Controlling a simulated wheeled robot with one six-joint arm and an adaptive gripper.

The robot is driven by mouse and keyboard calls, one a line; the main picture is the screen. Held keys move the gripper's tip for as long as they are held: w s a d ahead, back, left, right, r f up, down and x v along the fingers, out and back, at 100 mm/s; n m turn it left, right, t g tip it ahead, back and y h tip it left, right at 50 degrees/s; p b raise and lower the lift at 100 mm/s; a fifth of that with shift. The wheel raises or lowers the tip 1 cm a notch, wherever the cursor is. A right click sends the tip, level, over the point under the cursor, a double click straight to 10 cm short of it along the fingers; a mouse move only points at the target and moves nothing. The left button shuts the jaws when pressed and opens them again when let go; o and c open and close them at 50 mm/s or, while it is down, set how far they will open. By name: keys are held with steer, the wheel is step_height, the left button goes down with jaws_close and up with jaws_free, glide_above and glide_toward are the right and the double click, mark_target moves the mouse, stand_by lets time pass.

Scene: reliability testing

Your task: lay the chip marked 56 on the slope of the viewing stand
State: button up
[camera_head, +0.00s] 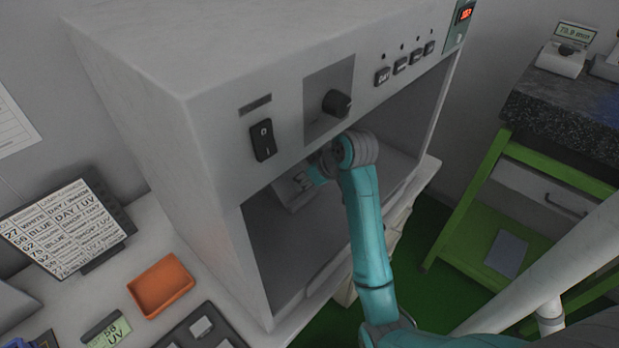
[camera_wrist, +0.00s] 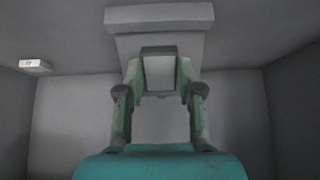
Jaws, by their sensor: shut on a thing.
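My gripper (camera_wrist: 160,75) is inside the light cabinet, its fingers closed on a small pale chip (camera_wrist: 160,73). The chip's marking is not readable in the wrist view. The grey viewing stand (camera_wrist: 158,18) is directly behind and around the chip in that view; I cannot tell whether the chip touches its slope. In the head view the gripper (camera_head: 304,181) reaches in through the cabinet's open front, and the stand (camera_head: 291,197) shows partly beside it. The chip cannot be made out there.
The grey cabinet (camera_head: 215,150) has a rocker switch (camera_head: 263,140), a knob (camera_head: 337,103) and several buttons above its opening. Left are a printed board (camera_head: 65,229), an orange tray (camera_head: 161,286) and a dark slotted tray (camera_head: 178,335). A green bench (camera_head: 470,190) stands right.

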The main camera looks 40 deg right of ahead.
steer(key=shift+w+x, duration=0.25)
steer(key=shift+x, duration=1.65)
steer(key=shift+r, duration=0.2)
steer(key=o, duration=1)
steer(key=shift+v, duration=3.7)
